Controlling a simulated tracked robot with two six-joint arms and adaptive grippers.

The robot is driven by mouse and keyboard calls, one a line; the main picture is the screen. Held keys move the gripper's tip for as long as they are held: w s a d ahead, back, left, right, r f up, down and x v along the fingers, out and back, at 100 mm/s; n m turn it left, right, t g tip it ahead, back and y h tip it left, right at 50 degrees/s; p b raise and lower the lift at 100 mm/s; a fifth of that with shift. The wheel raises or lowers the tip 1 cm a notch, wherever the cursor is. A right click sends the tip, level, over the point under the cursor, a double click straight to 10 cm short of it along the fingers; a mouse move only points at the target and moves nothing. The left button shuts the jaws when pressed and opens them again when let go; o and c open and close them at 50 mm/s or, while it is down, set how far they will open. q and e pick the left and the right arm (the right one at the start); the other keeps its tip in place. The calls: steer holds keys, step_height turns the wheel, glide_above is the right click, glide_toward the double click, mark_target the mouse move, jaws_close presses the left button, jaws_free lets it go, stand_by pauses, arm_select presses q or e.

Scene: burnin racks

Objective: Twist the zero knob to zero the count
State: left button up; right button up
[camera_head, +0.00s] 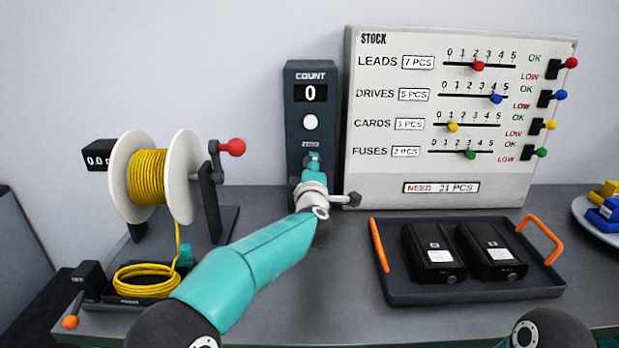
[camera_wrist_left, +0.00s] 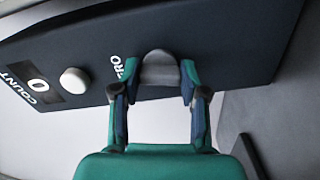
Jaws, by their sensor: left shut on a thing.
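The dark count box (camera_head: 296,75) stands upright at the back. Its display (camera_head: 310,93) reads 0, with a round white button (camera_head: 311,122) below it and the word ZERO under that. My left gripper (camera_head: 314,160) is at the lower face of the box and covers the knob in the head view. In the left wrist view, the grey zero knob (camera_wrist_left: 160,70) sits between the two fingers of my left gripper (camera_wrist_left: 156,82), which is shut on it. The display (camera_wrist_left: 38,85) and white button (camera_wrist_left: 75,80) show there too. My right gripper is not in view.
A white stock board (camera_head: 450,120) stands right of the count box. A dark tray (camera_head: 400,292) with orange handles holds two black drives (camera_head: 432,252). A spool of yellow lead (camera_head: 147,177) with a red-handled crank stands left. A plate with blue and yellow pieces is far right.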

arm_select(q)
steer(key=shift+f+n+b, duration=0.3)
steer(key=shift+n+b, duration=0.25)
steer(key=shift+n, duration=0.75)
steer(key=shift+a, duration=0.1)
steer(key=o, duration=1.1)
steer(key=shift+o, duration=0.2)
steer(key=shift+r, duration=0.1)
steer(key=shift+s+r, duration=0.1)
steer(key=s, duration=1.1)
steer(key=shift+s, duration=0.4)
